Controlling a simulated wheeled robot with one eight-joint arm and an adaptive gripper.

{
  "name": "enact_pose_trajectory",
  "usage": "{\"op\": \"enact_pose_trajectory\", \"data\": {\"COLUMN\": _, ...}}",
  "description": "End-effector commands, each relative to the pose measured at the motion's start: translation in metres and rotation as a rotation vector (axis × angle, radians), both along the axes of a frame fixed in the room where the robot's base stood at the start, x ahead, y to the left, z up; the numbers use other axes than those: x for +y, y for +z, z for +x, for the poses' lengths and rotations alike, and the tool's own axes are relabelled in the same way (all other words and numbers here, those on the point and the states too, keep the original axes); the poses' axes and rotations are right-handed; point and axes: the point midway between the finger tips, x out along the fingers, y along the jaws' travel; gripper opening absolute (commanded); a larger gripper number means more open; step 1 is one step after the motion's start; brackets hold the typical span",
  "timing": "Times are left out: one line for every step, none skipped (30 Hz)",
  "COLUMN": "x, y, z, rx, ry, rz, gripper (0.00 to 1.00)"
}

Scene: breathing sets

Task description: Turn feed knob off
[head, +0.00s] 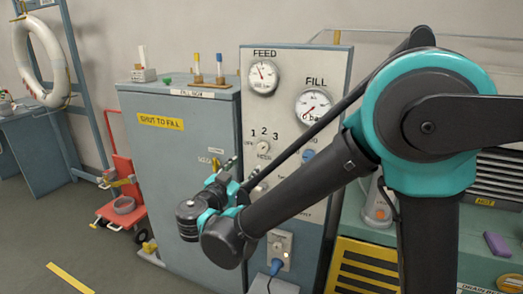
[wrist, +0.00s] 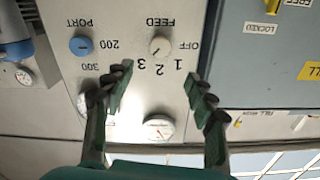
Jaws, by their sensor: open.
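The feed knob (wrist: 160,46) is a small round cream knob on the pale panel. Its markings OFF, 1, 2 and 3 and the word FEED appear upside down in the wrist view. In the head view the knob (head: 262,146) sits below the FEED gauge (head: 263,76). The knob lies between the fingers' lines, beyond the tips in the picture; no contact shows. In the head view my arm hides part of the panel.
A blue PORT knob (wrist: 81,45) is beside the feed knob. The FILL gauge (head: 313,105) is on the same panel. A grey cabinet (head: 180,190) with a yellow SHUT TO FILL label stands left of it. A blue plug (head: 277,266) is low on the panel.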

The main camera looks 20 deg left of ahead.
Motion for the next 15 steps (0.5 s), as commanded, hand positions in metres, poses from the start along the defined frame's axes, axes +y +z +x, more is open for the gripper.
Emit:
{"op": "enact_pose_trajectory", "data": {"x": -0.002, "y": 0.0, "z": 0.012, "rx": 0.0, "ry": -0.006, "rz": 0.0, "gripper": 0.56}}
{"op": "enact_pose_trajectory", "data": {"x": -0.003, "y": 0.0, "z": 0.018, "rx": 0.0, "ry": -0.004, "rz": 0.0, "gripper": 0.56}}
{"op": "enact_pose_trajectory", "data": {"x": -0.004, "y": 0.0, "z": 0.026, "rx": 0.0, "ry": -0.006, "rz": 0.0, "gripper": 0.56}}
{"op": "enact_pose_trajectory", "data": {"x": -0.004, "y": 0.0, "z": 0.032, "rx": 0.0, "ry": -0.005, "rz": 0.0, "gripper": 0.56}}
{"op": "enact_pose_trajectory", "data": {"x": -0.004, "y": 0.0, "z": 0.038, "rx": 0.0, "ry": -0.005, "rz": 0.0, "gripper": 0.56}}
{"op": "enact_pose_trajectory", "data": {"x": -0.005, "y": 0.0, "z": 0.046, "rx": 0.0, "ry": -0.005, "rz": 0.0, "gripper": 0.56}}
{"op": "enact_pose_trajectory", "data": {"x": -0.006, "y": 0.0, "z": 0.052, "rx": 0.001, "ry": -0.004, "rz": 0.0, "gripper": 0.56}}
{"op": "enact_pose_trajectory", "data": {"x": -0.006, "y": 0.0, "z": 0.058, "rx": 0.0, "ry": -0.006, "rz": 0.0, "gripper": 0.56}}
{"op": "enact_pose_trajectory", "data": {"x": -0.006, "y": 0.0, "z": 0.065, "rx": 0.001, "ry": -0.004, "rz": 0.0, "gripper": 0.56}}
{"op": "enact_pose_trajectory", "data": {"x": -0.007, "y": 0.0, "z": 0.072, "rx": 0.0, "ry": -0.005, "rz": -0.001, "gripper": 0.56}}
{"op": "enact_pose_trajectory", "data": {"x": -0.007, "y": 0.0, "z": 0.077, "rx": 0.001, "ry": -0.005, "rz": -0.001, "gripper": 0.56}}
{"op": "enact_pose_trajectory", "data": {"x": -0.008, "y": 0.0, "z": 0.085, "rx": 0.001, "ry": -0.004, "rz": -0.001, "gripper": 0.56}}
{"op": "enact_pose_trajectory", "data": {"x": -0.008, "y": 0.0, "z": 0.091, "rx": 0.001, "ry": -0.005, "rz": -0.001, "gripper": 0.56}}
{"op": "enact_pose_trajectory", "data": {"x": -0.008, "y": 0.0, "z": 0.096, "rx": 0.001, "ry": -0.004, "rz": -0.001, "gripper": 0.56}}
{"op": "enact_pose_trajectory", "data": {"x": -0.009, "y": 0.0, "z": 0.103, "rx": 0.001, "ry": -0.004, "rz": -0.001, "gripper": 0.56}}
